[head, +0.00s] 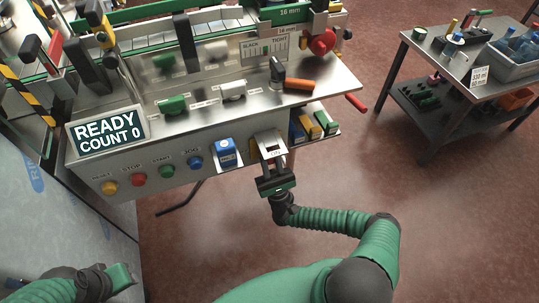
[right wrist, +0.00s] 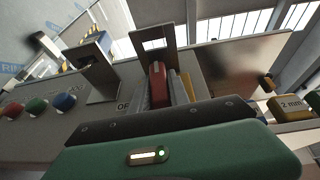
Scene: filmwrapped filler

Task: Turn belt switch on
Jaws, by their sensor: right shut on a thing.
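The belt switch shows in the right wrist view as a red lever (right wrist: 157,78) inside an upright metal frame, with part of an "OF" label beside it. In the head view it is mostly hidden by my right gripper (head: 271,162) and a pale plate at the panel's front edge. My right gripper also shows in the wrist view (right wrist: 160,92), its grey fingers on both sides of the red lever and shut on it. My left gripper (head: 121,277) is at the lower left, away from the panel; its finger opening cannot be made out.
The machine has a display reading "READY COUNT 0" (head: 106,132) and yellow, red, green and blue buttons (head: 195,163). An orange handle (head: 299,85) lies above. A side table (head: 440,68) stands right.

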